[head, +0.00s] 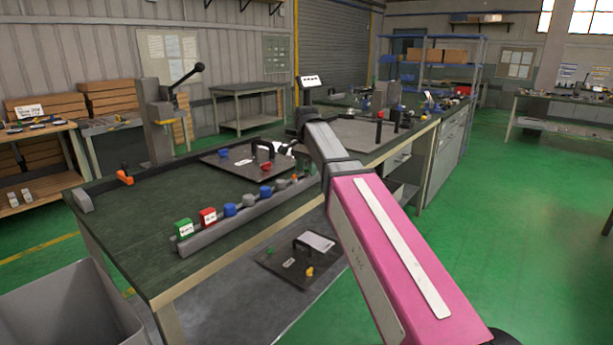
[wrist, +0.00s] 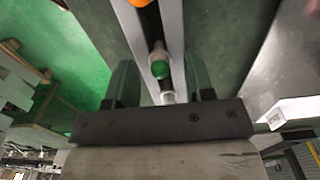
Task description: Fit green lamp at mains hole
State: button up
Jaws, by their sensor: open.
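In the wrist view, a small round green lamp (wrist: 160,70) sits in the long grey rack. My gripper (wrist: 160,80) is open, with one dark finger on each side of the lamp and visible space between. In the head view, the rack (head: 222,231) runs along the bench's front edge, and my arm covers its far end, so the green lamp cannot be made out there. A dark panel (head: 218,161) lies on the bench behind the rack, with a blue part, a red part and a black handle. I cannot tell which spot is the mains hole.
A lever press (head: 157,125) stands at the back left. A second panel (head: 300,262) lies on the lower shelf. A grey bin (head: 70,310) stands front left.

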jog(key=shift+f, duration=0.2)
jog(key=c, duration=0.9)
jog(key=shift+r, duration=0.1)
grip_shut()
